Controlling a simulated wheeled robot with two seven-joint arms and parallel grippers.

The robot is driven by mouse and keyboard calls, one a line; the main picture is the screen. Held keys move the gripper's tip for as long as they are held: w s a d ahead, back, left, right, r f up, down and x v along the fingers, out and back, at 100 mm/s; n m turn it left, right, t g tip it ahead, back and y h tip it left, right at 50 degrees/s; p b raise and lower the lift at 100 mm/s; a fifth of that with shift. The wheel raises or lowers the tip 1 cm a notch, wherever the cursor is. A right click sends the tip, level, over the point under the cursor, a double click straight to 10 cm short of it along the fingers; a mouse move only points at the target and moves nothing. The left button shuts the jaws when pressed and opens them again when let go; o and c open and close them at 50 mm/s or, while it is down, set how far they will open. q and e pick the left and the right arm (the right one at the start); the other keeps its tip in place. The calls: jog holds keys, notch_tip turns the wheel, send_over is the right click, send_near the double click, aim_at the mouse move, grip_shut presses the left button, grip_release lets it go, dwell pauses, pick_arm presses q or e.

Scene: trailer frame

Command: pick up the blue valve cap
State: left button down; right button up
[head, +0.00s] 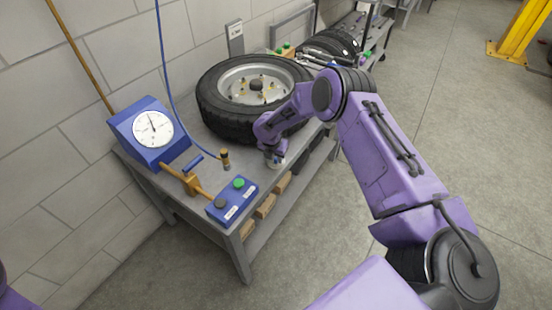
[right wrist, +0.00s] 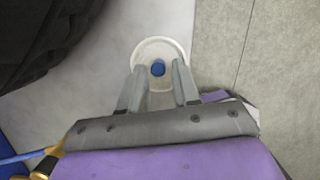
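The blue valve cap (right wrist: 158,69) sits in a small white round dish (right wrist: 149,48) on the grey bench, as the right wrist view shows. My right gripper (right wrist: 158,75) is open, its two fingers apart, with the cap between the fingertips in that view. I cannot tell how far above the cap the fingertips are. In the head view my right gripper (head: 274,156) points down over the dish (head: 277,165) near the bench's front edge, and hides the cap. My left gripper is not in view.
A tyre on a wheel (head: 252,91) lies on the bench just behind my right gripper. A blue gauge (head: 151,131), a brass fitting on a blue hose (head: 226,160) and a blue button box (head: 232,201) stand to the left. Open floor lies right of the bench.

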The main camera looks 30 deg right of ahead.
jog(key=shift+w+d+f, duration=0.1)
jog(key=shift+w+f, duration=0.3)
jog(key=shift+f, duration=0.3)
jog(key=shift+s+r, duration=0.3)
jog(key=c, duration=0.3)
grip_shut()
